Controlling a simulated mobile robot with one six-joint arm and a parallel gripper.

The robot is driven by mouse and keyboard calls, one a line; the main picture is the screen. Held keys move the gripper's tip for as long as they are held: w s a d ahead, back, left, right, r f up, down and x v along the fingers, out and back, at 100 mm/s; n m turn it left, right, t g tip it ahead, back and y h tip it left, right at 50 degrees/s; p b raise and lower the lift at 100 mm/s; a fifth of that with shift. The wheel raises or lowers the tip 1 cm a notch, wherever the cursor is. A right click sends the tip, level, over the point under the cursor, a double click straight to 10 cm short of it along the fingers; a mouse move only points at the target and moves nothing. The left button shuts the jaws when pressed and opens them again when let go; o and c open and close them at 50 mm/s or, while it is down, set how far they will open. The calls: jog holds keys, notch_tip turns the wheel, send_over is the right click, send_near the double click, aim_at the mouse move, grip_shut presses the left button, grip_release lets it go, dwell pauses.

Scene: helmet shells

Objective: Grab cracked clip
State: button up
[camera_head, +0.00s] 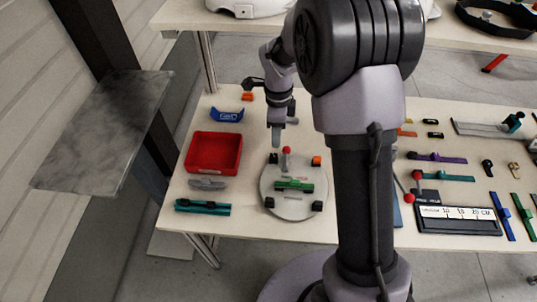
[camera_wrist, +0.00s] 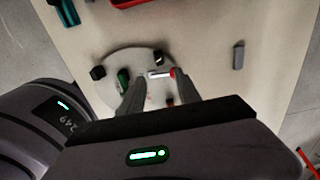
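No crack can be made out, so I cannot tell which part is the cracked clip. A green clip (camera_head: 294,186) lies across the round grey disc (camera_head: 289,210); it also shows beside my left finger in the wrist view (camera_wrist: 123,75). A red-tipped pin (camera_head: 286,150) stands at the disc's far side; in the wrist view its red ball (camera_wrist: 173,72) is by my right fingertip. My gripper (camera_head: 277,143) points down over the far part of the disc. Its fingers (camera_wrist: 156,80) are spread, with no clip seen between them.
Dark and orange blocks (camera_head: 317,160) sit around the disc's rim. Left are a red tray (camera_head: 214,154), a blue part (camera_head: 227,115), a grey part (camera_head: 208,184) and a teal clip (camera_head: 203,207). Several coloured strips and a scale board (camera_head: 459,219) lie right, beyond my arm.

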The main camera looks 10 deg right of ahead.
jog(key=b, duration=0.1)
send_over(274, 155)
jog(key=f, duration=0.5)
jog(key=shift+s+d, duration=0.1)
jog(key=shift+d, duration=0.15)
jog(key=f+b, duration=0.2)
jog(key=f, duration=0.1)
jog(key=f+b, duration=0.1)
jog(key=f, duration=0.1)
jog(key=shift+a, duration=0.3)
grip_shut()
